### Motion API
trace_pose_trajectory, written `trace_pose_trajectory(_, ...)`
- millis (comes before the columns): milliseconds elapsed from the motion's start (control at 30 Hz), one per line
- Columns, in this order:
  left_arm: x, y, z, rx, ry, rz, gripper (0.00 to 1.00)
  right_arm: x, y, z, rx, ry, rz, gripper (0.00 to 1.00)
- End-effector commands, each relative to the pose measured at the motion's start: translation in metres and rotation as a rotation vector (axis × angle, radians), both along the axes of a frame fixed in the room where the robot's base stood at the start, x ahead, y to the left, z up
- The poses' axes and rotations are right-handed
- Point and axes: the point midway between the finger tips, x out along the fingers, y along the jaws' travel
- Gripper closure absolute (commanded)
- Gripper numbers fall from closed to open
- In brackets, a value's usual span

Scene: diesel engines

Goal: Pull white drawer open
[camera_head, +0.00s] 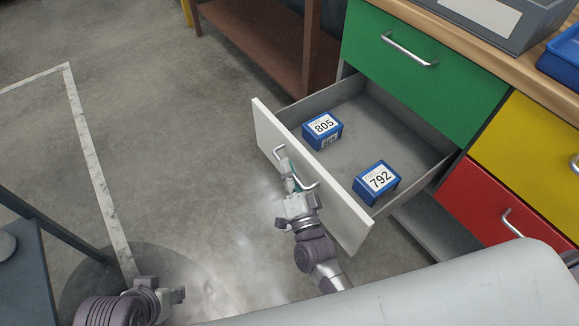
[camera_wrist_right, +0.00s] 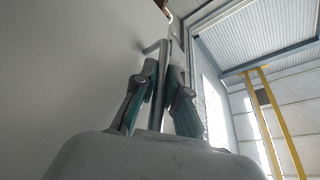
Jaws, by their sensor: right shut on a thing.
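The white drawer (camera_head: 345,218) stands pulled out from the cabinet, with its grey inside in view. Inside it are two blue boxes, one marked 805 (camera_head: 322,129) and one marked 792 (camera_head: 377,181). My right gripper (camera_head: 291,180) is at the front of the drawer, shut on its metal handle (camera_head: 279,152). In the right wrist view the handle (camera_wrist_right: 158,90) runs between the two fingers, beside the white drawer front (camera_wrist_right: 70,70). My left gripper (camera_head: 178,295) is low at the left, empty and away from the drawer; its finger opening is too small to tell.
A green drawer (camera_head: 425,75) is above the white one, with a yellow drawer (camera_head: 530,145) and a red drawer (camera_head: 490,205) to the right, all shut. A brown shelf (camera_head: 270,35) stands behind. A dark blue table (camera_head: 25,270) is at left. The floor between is clear.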

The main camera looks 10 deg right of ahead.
Motion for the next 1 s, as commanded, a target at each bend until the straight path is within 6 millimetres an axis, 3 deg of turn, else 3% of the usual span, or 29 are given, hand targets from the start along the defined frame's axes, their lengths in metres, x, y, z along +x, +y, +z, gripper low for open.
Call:
trace_pose_trajectory(33, 0.0, 0.0, 0.0, 0.0, 0.0, 0.0, 0.6, 0.0, 0.0, -0.001, 0.0, 0.002, 0.0, 1.0)
trace_pose_trajectory(67, 0.0, 0.0, 0.0, 0.0, 0.0, 0.0, 0.6, 0.0, 0.0, -0.001, 0.0, 0.003, -0.001, 0.85)
trace_pose_trajectory(200, 0.0, 0.0, 0.0, 0.0, -0.001, 0.0, 0.6, 0.0, -0.001, -0.001, 0.0, 0.002, 0.0, 0.63)
trace_pose_trajectory(567, 0.0, 0.0, 0.0, -0.001, -0.001, -0.001, 0.6, -0.004, -0.001, -0.002, 0.0, 0.001, 0.0, 0.63)
trace_pose_trajectory(667, 0.0, 0.0, 0.0, -0.001, -0.001, 0.0, 0.6, -0.016, -0.002, -0.005, -0.001, 0.004, 0.001, 0.63)
trace_pose_trajectory(1000, 0.0, 0.0, 0.0, -0.001, -0.001, 0.0, 0.6, -0.085, -0.006, -0.02, -0.001, 0.005, 0.001, 0.63)
